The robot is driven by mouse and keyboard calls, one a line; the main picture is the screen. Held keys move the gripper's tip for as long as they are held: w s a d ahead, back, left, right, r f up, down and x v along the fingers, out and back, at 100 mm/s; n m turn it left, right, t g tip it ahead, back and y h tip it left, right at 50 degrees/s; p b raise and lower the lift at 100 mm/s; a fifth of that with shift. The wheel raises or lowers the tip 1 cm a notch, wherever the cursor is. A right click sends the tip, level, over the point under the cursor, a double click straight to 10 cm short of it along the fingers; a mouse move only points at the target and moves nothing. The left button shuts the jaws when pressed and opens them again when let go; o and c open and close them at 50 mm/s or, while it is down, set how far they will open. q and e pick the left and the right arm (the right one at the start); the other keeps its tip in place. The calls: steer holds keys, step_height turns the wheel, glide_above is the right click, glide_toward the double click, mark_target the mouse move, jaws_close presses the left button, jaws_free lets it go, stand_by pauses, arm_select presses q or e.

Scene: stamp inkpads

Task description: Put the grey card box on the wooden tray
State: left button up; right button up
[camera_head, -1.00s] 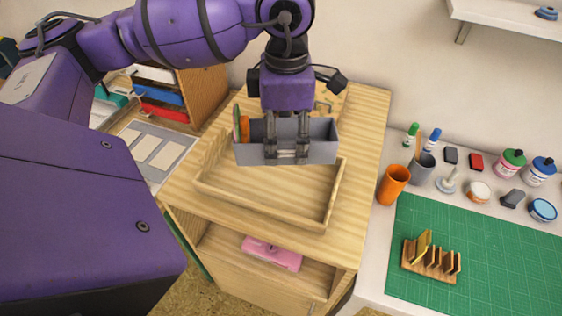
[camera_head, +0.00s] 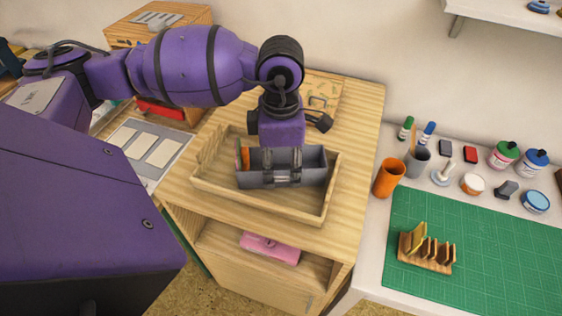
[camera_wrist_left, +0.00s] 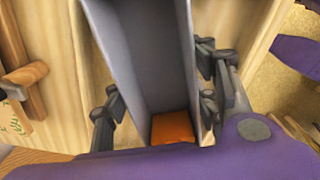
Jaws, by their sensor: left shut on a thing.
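The grey card box (camera_head: 310,163) is a long open-topped box with an orange thing (camera_head: 244,156) at its left end. In the head view it is inside the rim of the wooden tray (camera_head: 262,207); whether its base touches the tray floor I cannot tell. My left gripper (camera_head: 281,172) is above the box and shut on it, with fingers on its long walls. In the left wrist view the box (camera_wrist_left: 150,60) runs between the fingers of the left gripper (camera_wrist_left: 158,112), with the orange thing (camera_wrist_left: 172,127) inside. My right gripper is not in view.
The tray stands on a wooden cabinet with a pink thing (camera_head: 270,248) on its shelf. To the right, a white table holds an orange cup (camera_head: 389,178), a grey cup, bottles, a green mat (camera_head: 490,265) and a small wooden rack (camera_head: 427,252).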

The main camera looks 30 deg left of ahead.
arm_select(q)
steer(key=o, duration=1.2)
steer(key=shift+f, duration=0.1)
step_height(320, 180, up, 12)
steer(key=shift+r, duration=0.2)
steer(key=shift+f, duration=0.1)
